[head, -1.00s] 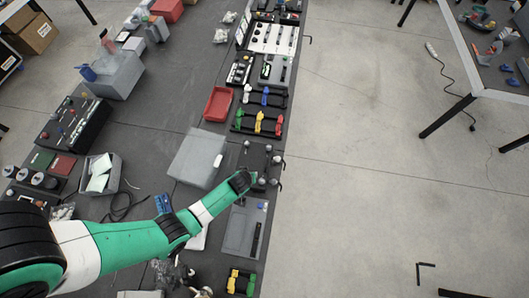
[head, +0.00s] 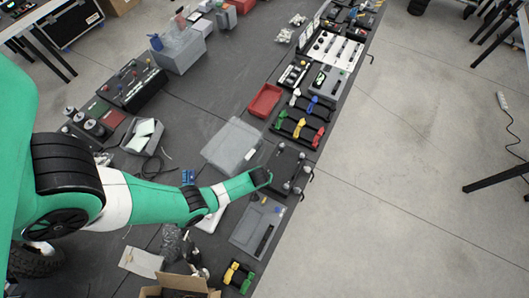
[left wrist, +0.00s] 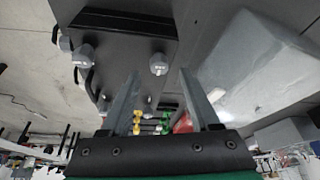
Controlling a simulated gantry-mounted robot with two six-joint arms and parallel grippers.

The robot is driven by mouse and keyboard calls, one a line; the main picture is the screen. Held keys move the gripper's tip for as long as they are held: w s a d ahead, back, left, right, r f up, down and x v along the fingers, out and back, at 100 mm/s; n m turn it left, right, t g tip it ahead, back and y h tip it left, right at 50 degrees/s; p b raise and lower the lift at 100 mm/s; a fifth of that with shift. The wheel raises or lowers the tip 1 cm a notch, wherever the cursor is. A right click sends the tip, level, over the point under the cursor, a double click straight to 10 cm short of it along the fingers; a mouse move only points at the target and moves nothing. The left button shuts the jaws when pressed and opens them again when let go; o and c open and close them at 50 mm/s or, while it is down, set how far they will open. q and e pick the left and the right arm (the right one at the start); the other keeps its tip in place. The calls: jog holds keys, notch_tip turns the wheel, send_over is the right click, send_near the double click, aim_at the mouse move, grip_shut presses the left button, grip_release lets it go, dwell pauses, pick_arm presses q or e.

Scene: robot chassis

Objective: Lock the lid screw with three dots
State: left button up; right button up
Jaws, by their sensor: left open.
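A dark box with grey lid screws (head: 287,165) sits near the right edge of the bench in the head view. My left gripper (head: 265,176) is at its left side, near the screws. In the left wrist view, the gripper (left wrist: 159,72) is open, with nothing between its fingers. One grey screw knob (left wrist: 158,64) appears between the fingertips, apart from both. Another knob (left wrist: 83,53) shows to the left, with others beyond it. Pale marks show on the knob tops, but I cannot count the dots. My right gripper is not in view.
A grey translucent box (head: 232,146) stands left of the screw box. A grey tray (head: 258,226) lies in front of it. Coloured valve handles (head: 300,128) and a red bin (head: 265,100) are behind.

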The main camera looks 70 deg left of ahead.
pick_arm(q)
jog(key=b+x, duration=0.1)
jog(key=x, duration=0.2)
jog(key=shift+a+f, duration=0.1)
jog(key=shift+w, duration=0.1)
grip_shut()
